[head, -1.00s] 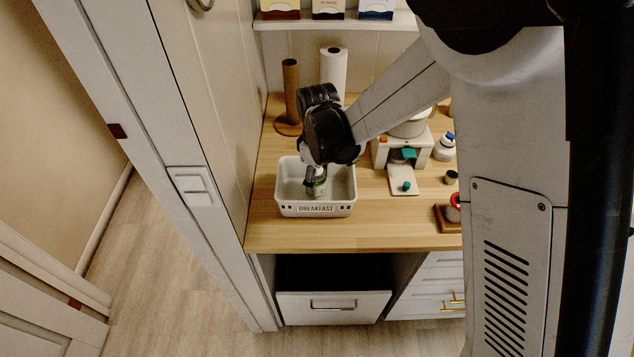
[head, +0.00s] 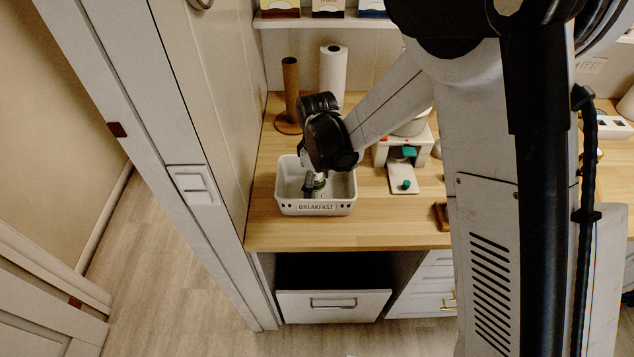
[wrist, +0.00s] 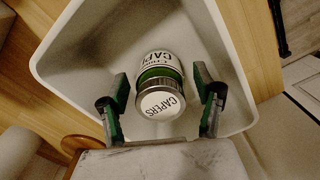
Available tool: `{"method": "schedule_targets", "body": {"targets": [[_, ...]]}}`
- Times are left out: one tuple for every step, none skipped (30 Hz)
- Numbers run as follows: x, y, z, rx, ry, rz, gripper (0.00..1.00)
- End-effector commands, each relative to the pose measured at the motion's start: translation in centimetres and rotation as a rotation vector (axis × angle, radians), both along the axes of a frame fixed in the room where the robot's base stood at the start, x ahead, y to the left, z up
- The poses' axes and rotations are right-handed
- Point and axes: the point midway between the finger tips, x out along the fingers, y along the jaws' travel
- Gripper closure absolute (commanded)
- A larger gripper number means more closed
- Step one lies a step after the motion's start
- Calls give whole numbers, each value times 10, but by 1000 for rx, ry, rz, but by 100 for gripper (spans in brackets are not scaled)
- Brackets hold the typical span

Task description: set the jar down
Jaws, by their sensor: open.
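The jar (wrist: 160,85) is a small glass jar labelled "CAPERS" with green contents and a white-topped lid. In the wrist view it is inside the white basket (wrist: 90,73), with its lid towards me. My gripper (wrist: 160,100) is open, one finger on each side of the jar, with visible gaps to it. In the head view my gripper (head: 314,183) reaches down into the basket (head: 317,208), labelled "BREAKFAST", and mostly hides the jar. I cannot tell exactly how the jar rests on the basket floor.
The basket stands on a wooden counter (head: 380,235). Behind it are a wooden post holder (head: 290,90) and a paper towel roll (head: 333,75). A white appliance (head: 404,165) stands to the right. An open drawer (head: 333,304) is below.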

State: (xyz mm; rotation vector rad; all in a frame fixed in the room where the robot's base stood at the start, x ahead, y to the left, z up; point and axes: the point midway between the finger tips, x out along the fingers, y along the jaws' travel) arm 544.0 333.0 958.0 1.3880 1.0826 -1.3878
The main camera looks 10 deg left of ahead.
Motion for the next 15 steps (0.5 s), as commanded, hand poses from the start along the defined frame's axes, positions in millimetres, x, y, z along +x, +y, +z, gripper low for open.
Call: {"method": "schedule_targets", "body": {"targets": [[0,0,1,0,0,0,36],[0,0,1,0,0,0,36],[0,0,3,0,0,0,36],[0,0,4,0,0,0,36],[0,0,6,0,0,0,36],[0,0,9,0,0,0,36],[0,0,13,0,0,0,36],[0,0,17,0,0,0,36],[0,0,22,0,0,0,36],[0,0,27,0,0,0,36],[0,0,32,0,0,0,36],[0,0,39,0,0,0,36],[0,0,45,0,0,0,36],[0,0,50,0,0,0,36],[0,0,57,0,0,0,36]]}}
